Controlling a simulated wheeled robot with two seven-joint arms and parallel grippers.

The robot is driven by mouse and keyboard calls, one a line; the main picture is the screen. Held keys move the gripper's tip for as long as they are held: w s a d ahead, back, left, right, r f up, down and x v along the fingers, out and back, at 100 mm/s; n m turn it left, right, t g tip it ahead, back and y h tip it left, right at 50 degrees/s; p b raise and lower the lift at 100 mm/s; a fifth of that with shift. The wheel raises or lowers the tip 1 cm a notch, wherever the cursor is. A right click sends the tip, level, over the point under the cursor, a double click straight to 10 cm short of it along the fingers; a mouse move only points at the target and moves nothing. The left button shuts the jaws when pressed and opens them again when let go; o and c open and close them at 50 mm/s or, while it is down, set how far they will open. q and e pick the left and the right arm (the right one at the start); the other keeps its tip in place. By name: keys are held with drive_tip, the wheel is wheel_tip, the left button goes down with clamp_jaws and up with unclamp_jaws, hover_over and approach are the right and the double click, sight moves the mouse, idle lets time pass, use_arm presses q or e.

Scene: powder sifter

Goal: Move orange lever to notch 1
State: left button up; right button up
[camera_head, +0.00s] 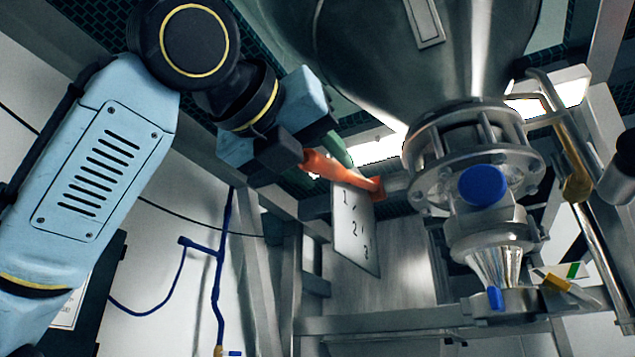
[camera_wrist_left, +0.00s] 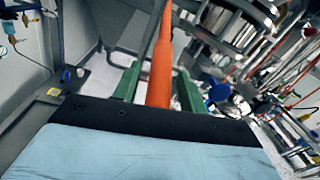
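The orange lever (camera_head: 335,170) runs from a pivot beside the steel valve leftward to my left gripper (camera_head: 318,147). It lies across the top of a plate (camera_head: 352,243) marked 1, 2 and 3, just above the 1. In the left wrist view the orange lever (camera_wrist_left: 161,70) passes between the two green fingers of my left gripper (camera_wrist_left: 158,88). The fingers are apart, with a narrow gap visible on each side of the lever. The lever's end is hidden behind the dark gripper body. My right gripper is not in view.
A large steel hopper (camera_head: 430,50) hangs above a flanged valve with a blue cap (camera_head: 483,185). Steel frame beams (camera_head: 400,322) run below and behind the plate. A blue pipe (camera_head: 222,260) runs along the left wall. A brass-coloured fitting (camera_head: 577,187) is at right.

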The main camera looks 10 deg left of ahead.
use_arm(q)
clamp_jaws()
wheel_tip(320, 180, down, 6)
drive_tip(key=w+t+h+b, duration=0.1)
drive_tip(key=w+t+b, duration=0.1)
drive_tip(key=b, duration=0.2)
drive_tip(key=shift+w+d+r+t+b, duration=0.2)
drive_tip(key=shift+w+d+t+b, duration=0.15)
drive_tip(key=shift+d+b, duration=0.1)
drive_tip(key=shift+o, duration=0.7)
unclamp_jaws()
